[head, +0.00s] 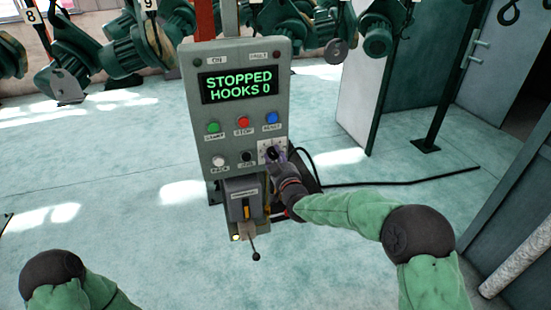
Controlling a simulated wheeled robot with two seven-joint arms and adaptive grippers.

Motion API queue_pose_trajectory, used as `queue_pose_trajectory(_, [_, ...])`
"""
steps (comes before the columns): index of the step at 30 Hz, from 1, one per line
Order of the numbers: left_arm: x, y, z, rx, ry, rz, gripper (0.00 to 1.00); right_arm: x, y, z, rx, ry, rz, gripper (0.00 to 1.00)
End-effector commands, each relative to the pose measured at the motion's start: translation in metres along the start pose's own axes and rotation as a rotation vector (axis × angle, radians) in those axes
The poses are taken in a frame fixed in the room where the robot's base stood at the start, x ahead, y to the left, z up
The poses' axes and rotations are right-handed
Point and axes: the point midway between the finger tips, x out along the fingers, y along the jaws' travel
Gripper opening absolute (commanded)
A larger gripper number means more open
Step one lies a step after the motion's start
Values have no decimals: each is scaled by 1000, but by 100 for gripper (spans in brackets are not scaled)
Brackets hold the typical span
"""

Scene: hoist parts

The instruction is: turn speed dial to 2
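The speed dial (271,153) is a dark knob on a pale scale plate at the lower right of the grey control panel (201,130). My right gripper (276,160) is at the dial, coming from the lower right, and covers part of it. I cannot tell whether its fingers are closed on the knob, and the dial's numbers are too small to read. The panel's display (239,84) reads "STOPPED HOOKS 0". My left arm (55,280) shows at the bottom left, but its gripper is not seen.
Green, red and blue buttons (243,121) sit above the dial, with a white and a black control to its left. A box with a lever (255,256) hangs below. A black cable (400,183) runs right. Green hoist units (130,48) hang behind.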

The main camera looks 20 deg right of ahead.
Motion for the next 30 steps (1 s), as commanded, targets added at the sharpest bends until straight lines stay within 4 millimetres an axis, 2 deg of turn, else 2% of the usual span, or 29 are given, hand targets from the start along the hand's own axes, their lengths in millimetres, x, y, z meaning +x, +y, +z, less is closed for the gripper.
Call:
queue_pose_trajectory(2, [0, 0, 0, 0, 0, 0, 40, 0, 0, 2, 1, -4, 0, 6])
queue_pose_trajectory(20, [1, 0, 0, 0, 0, 0, 40, -1, -1, 5, -12, -10, -2, 6])
queue_pose_trajectory(30, [5, -2, 0, 0, 0, 0, 40, -1, -2, 7, -84, -13, -3, 6])
